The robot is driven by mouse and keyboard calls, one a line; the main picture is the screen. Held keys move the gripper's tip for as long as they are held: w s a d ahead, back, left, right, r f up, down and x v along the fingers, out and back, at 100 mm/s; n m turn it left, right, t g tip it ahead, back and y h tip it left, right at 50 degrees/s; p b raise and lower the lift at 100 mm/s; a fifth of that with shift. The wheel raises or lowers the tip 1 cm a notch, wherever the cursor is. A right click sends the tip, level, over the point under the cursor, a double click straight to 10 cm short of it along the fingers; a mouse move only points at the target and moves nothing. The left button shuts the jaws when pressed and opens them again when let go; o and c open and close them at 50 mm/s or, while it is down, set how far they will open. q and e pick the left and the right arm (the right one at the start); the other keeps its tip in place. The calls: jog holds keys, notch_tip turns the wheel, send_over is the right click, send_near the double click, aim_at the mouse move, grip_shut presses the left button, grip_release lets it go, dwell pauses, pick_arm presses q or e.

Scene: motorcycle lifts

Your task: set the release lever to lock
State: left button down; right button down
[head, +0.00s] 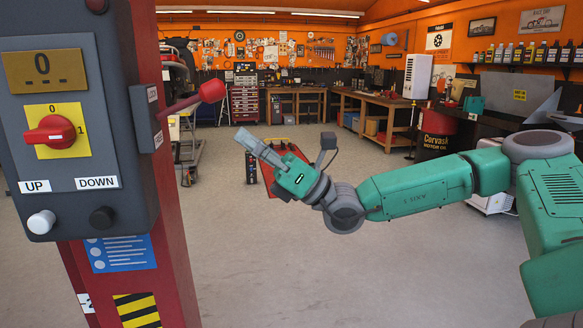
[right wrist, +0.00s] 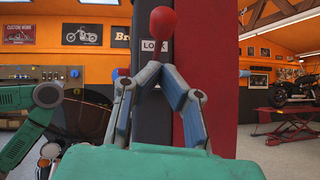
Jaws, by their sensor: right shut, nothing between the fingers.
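The release lever (head: 190,103) is a red bar with a round red knob. It sticks out to the right and slightly up from the side of the grey control box (head: 100,205). In the right wrist view the lever's red knob (right wrist: 162,20) shows above my fingertips, beside a LOCK label (right wrist: 154,45). My right gripper (head: 243,137) is shut and empty, to the right of the knob and lower in the head view, apart from it. In the right wrist view my right gripper (right wrist: 161,72) hides the lever's lower end. My left gripper is not seen.
The box hangs on a red column (head: 175,260). It carries a red rotary switch (head: 50,132) and UP and DOWN buttons. A red tool cabinet (head: 244,103) and workbenches stand far back. The grey floor (head: 290,270) nearby is clear.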

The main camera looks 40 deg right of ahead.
jog(key=s+d+f, duration=0.3)
jog(key=s+d, duration=0.2)
jog(key=d, duration=0.1)
jog(key=shift+d+f, duration=0.2)
jog(key=shift+d, duration=0.15)
